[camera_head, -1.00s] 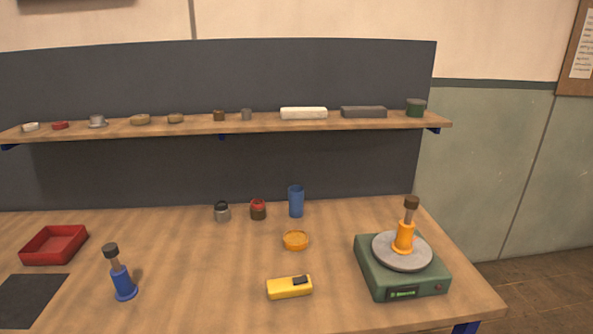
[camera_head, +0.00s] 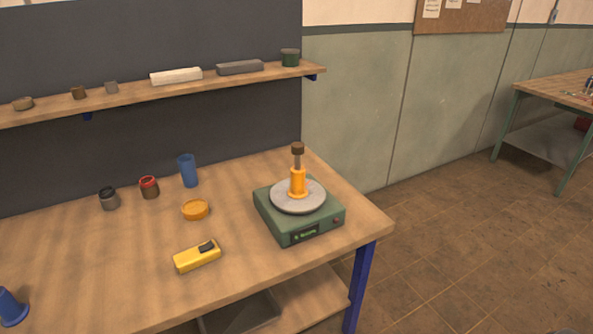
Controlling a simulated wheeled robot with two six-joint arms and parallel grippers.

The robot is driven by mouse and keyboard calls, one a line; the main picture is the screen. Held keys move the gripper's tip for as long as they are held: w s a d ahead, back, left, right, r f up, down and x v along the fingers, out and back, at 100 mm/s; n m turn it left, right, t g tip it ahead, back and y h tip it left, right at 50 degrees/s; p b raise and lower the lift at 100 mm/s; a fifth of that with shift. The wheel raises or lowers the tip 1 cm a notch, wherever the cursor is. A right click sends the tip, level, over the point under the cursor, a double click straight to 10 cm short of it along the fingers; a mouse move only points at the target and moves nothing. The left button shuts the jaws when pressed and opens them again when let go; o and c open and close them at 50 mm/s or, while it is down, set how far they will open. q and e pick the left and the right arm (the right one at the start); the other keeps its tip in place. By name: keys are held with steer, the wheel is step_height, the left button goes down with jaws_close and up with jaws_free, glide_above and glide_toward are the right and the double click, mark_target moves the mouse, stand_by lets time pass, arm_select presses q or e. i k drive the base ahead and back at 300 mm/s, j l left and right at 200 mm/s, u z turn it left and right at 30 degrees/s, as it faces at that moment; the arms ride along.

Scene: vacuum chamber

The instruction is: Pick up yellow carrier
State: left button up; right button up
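The yellow carrier, an orange-yellow upright holder (camera_head: 298,183) with a flanged foot and a dark brown-topped rod in it, stands on the round grey plate (camera_head: 310,202) of a green scale (camera_head: 298,234). The scale sits near the right end of the wooden bench (camera_head: 110,272). A similar blue holder (camera_head: 11,306) is cut off at the lower left edge. Neither of my grippers shows in the head view.
A yellow device (camera_head: 197,256) with a black part and a shallow orange dish (camera_head: 195,210) lie left of the scale. A blue cup (camera_head: 187,170) and two small jars stand behind. A shelf (camera_head: 150,93) runs above. Open floor (camera_head: 455,225) lies right of the bench.

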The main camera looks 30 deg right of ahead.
mark_target(298, 190)
steer(key=i+l, duration=0.1)
steer(key=l, duration=0.35)
steer(key=i+l, duration=0.15)
steer(key=l, duration=0.3)
steer(key=i+l, duration=0.1)
steer(key=l, duration=0.35)
steer(key=i+l, duration=0.1)
steer(key=l, duration=0.35)
steer(key=u, duration=0.05)
